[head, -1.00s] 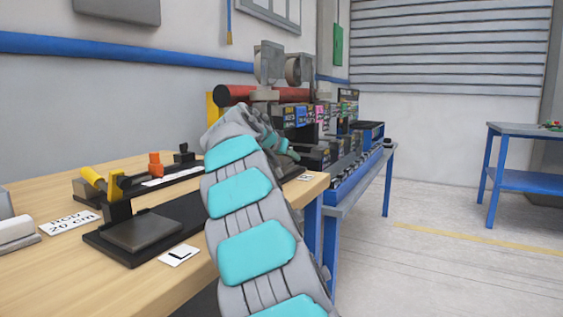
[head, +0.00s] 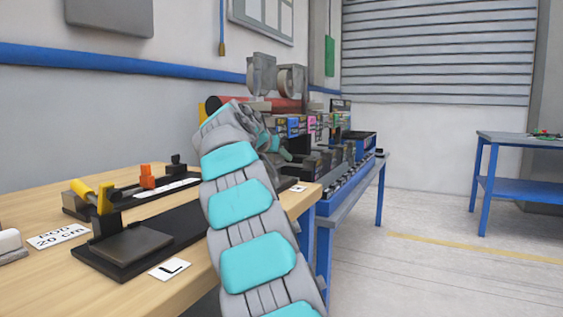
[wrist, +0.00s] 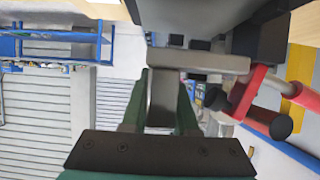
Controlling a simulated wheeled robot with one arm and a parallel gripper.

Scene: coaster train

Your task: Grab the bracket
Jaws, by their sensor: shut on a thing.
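In the wrist view a grey metal bracket (wrist: 163,98) sits between the green fingers of my gripper (wrist: 162,92). The gripper is shut on it. One flat arm of the bracket runs out between the fingers, and another bar crosses at its far end. In the head view my gripper (head: 275,147) is at the end of my arm, over the far right end of the wooden bench. My arm hides much of it there, and I cannot make out the bracket in that view.
The wooden bench (head: 40,270) holds a black fixture (head: 130,250) with yellow handles, and cards reading "L" (head: 170,269) and "ROD 20 cm" (head: 60,237). A blue-framed bench (head: 345,200) with bins stands beyond. A blue table (head: 520,190) is at right, with open floor between.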

